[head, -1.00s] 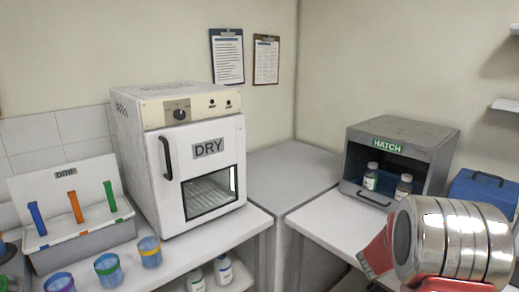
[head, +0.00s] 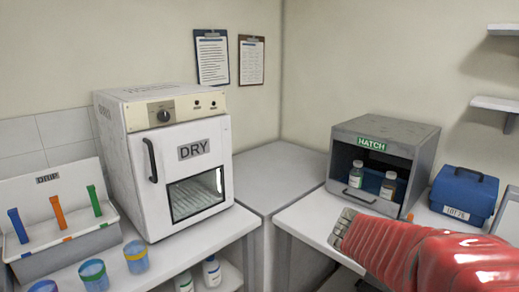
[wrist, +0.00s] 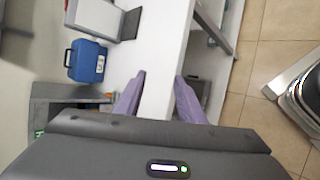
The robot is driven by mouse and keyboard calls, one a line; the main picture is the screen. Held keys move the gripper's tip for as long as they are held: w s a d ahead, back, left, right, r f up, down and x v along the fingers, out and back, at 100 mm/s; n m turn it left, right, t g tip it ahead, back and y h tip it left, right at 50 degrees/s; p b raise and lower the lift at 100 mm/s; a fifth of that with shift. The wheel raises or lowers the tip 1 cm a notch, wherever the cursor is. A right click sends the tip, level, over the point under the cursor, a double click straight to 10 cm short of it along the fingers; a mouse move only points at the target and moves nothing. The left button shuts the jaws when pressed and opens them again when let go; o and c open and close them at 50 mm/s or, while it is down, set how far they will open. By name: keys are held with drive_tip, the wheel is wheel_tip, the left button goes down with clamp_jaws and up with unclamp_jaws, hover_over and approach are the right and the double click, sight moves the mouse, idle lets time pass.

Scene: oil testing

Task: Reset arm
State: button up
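My gripper (wrist: 158,92) shows in the wrist view as two purple fingers held apart. Nothing is between them; the white bench's edge and the tiled floor lie behind. In the head view my red arm (head: 440,255) reaches in from the lower right, in front of the right bench. I cannot make out the fingers there.
The hatch box (head: 400,135) holds two bottles. A blue case (head: 465,193) stands right of it; it also shows in the wrist view (wrist: 86,62). The DRY oven (head: 185,160) stands left, beside a rack with coloured strips (head: 58,215) and several cups (head: 94,274).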

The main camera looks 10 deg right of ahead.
drive_tip(key=s+a+m+t+y, duration=0.2)
drive_tip(key=s+a+y, duration=0.3)
drive_tip(key=a, duration=0.7)
drive_tip(key=s+a+m+t+y, duration=0.1)
drive_tip(key=s+a+m+y, duration=0.3)
drive_tip(key=a, duration=0.9)
drive_tip(key=shift+s+a+f+t+y, duration=0.25)
drive_tip(key=shift+s+t+y, duration=0.2)
drive_tip(key=shift+s, duration=0.45)
drive_tip(key=shift+d, duration=0.1)
drive_tip(key=shift+c, duration=0.4)
idle(0.7)
